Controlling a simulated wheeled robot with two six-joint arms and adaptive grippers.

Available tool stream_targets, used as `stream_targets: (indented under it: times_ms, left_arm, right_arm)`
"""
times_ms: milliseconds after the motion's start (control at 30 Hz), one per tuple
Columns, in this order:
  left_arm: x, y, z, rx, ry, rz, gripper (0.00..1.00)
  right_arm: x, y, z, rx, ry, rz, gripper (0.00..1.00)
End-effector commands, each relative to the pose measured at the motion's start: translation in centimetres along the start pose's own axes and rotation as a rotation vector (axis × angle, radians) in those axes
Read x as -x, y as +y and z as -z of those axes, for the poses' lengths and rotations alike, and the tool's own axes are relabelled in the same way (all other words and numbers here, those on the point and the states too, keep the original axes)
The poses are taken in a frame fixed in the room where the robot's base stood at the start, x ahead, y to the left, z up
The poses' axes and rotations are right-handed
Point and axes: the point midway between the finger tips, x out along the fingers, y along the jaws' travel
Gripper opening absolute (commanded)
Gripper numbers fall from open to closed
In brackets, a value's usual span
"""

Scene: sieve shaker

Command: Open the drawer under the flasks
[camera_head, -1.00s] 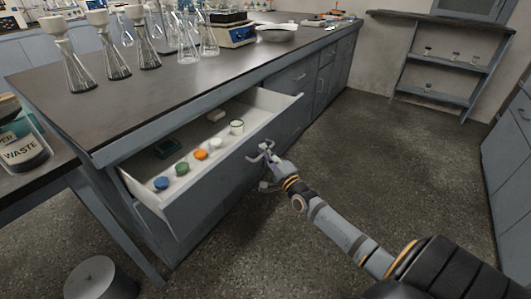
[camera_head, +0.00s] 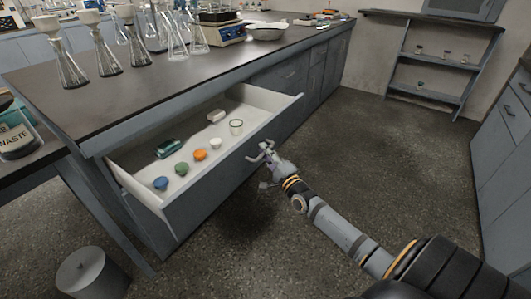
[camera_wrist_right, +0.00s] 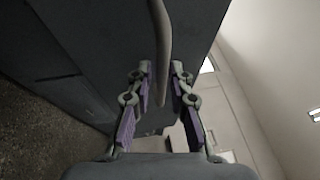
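The drawer (camera_head: 212,178) under the bench top is pulled well out, and its white inside shows. The glass flasks (camera_head: 107,57) stand on the bench top above it. My right gripper (camera_head: 264,153) is at the drawer's front. In the right wrist view, the drawer handle (camera_wrist_right: 162,40) runs down between the two fingers of my right gripper (camera_wrist_right: 161,72), whose tips close in on both sides of it. Small contact gaps are hard to judge there. My left gripper is in no view.
The drawer holds a green box (camera_head: 169,149), several small coloured caps and a cup (camera_head: 236,127). A grey bin (camera_head: 92,272) stands on the floor at front left, near a waste container (camera_head: 18,138). The floor (camera_head: 335,160) right of the drawer is open.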

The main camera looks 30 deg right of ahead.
Motion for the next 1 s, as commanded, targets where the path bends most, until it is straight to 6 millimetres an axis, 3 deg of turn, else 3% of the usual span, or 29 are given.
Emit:
stream_targets:
  times_ms: [267,700,1000]
  left_arm:
    - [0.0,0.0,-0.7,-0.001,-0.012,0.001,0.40]
    - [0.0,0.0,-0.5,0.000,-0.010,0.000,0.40]
    - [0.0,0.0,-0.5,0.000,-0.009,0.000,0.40]
  right_arm:
    - [0.8,0.0,0.0,0.001,-0.002,0.000,0.19]
    - [10.3,0.1,-0.1,0.001,-0.002,-0.005,0.19]
    - [12.0,0.0,0.0,0.000,0.000,0.001,0.19]
